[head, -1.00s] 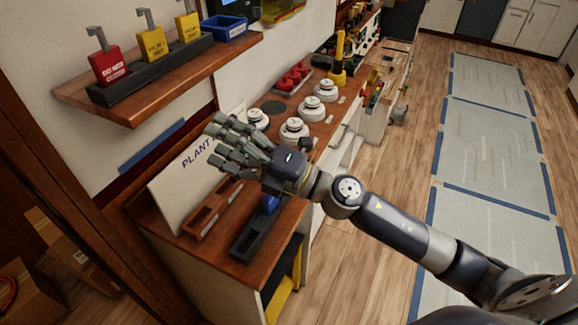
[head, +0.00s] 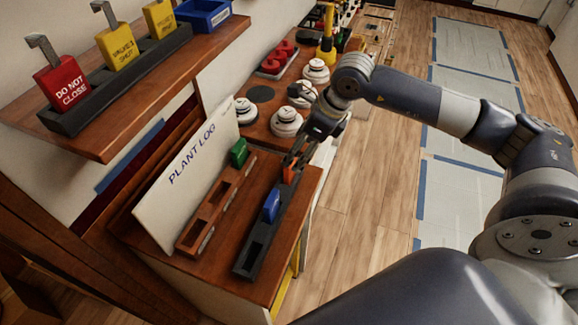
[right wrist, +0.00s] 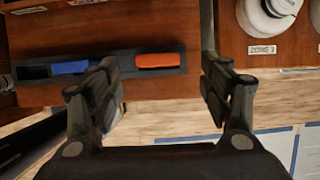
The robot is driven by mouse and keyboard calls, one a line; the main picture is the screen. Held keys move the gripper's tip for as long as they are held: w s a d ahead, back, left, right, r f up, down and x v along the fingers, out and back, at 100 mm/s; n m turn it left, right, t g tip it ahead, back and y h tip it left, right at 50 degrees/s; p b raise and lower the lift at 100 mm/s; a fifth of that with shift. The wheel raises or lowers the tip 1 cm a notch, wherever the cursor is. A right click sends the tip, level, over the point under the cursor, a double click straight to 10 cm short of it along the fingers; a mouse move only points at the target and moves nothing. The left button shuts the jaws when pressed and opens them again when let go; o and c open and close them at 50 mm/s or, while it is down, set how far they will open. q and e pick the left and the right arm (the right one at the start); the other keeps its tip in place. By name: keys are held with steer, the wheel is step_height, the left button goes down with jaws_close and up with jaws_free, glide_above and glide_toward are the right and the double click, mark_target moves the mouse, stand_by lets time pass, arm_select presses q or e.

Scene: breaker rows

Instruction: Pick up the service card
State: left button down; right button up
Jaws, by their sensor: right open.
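A black slotted rack (head: 245,262) lies near the counter's front edge. It holds an upright blue card (head: 271,206) and, toward its far end, an orange card (head: 290,174). Both also show in the right wrist view, blue (right wrist: 72,67) and orange (right wrist: 160,60). A green card (head: 238,152) stands in the far end of a brown wooden rack (head: 187,240). I cannot read which one is the service card. My right gripper (head: 293,160) is open at the orange card, partly covering it. In the wrist view the card lies between and beyond the fingers, with nothing gripped.
A white PLANT LOG board (head: 180,195) leans behind the racks. White round knobs (head: 286,122) stand beyond the gripper. A shelf (head: 110,140) at the upper left holds red and yellow tags and a blue tray (head: 203,14). Open floor lies to the right.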

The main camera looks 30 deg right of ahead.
mark_target(294, 161)
steer(key=shift+x, duration=1.1)
steer(key=p+x, duration=0.2)
steer(key=x, duration=0.2)
steer(key=shift+s+a+f+p, duration=0.1)
steer(key=shift+s+f+p, duration=0.1)
steer(key=shift+f+p, duration=0.25)
steer(key=shift+w+a+f, duration=0.1)
steer(key=shift+w+f, duration=0.05)
steer(key=shift+f, duration=0.3)
steer(key=c, duration=1.1)
